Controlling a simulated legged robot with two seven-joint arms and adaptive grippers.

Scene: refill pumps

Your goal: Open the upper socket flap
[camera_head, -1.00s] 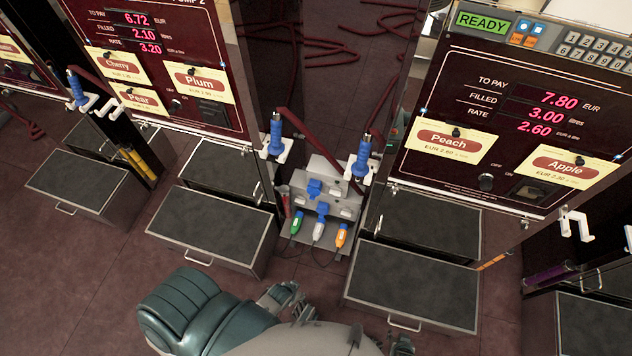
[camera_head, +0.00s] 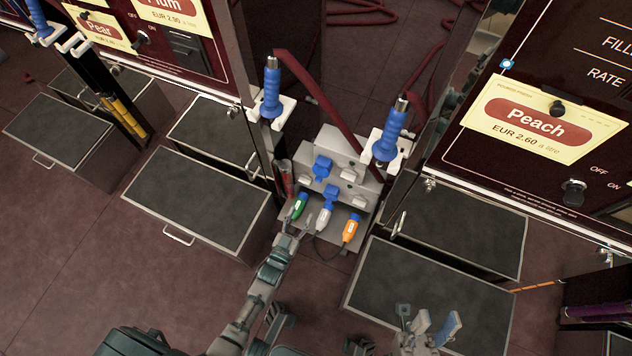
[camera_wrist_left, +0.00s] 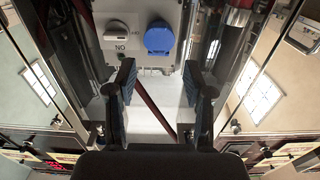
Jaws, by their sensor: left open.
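A grey socket panel (camera_head: 338,160) stands between the two pumps. It carries an upper blue flap (camera_head: 322,167) and a lower blue flap (camera_head: 330,193), both seemingly closed. My left gripper (camera_head: 300,222) is open and empty, just in front of the panel's lower part, near the green and white plugs. In the left wrist view its fingers (camera_wrist_left: 160,82) are spread wide, with a blue flap (camera_wrist_left: 158,38) beyond them; I cannot tell which of the two it is. My right gripper (camera_head: 437,320) is open and empty at the bottom, over the right drawer.
A green plug (camera_head: 299,206), a white plug (camera_head: 324,217) and an orange plug (camera_head: 351,229) stand along the panel's bottom. Blue-handled nozzles (camera_head: 271,92) and (camera_head: 390,132) flank it. Drawers with dark tops (camera_head: 197,203) and (camera_head: 428,290) jut out on both sides.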

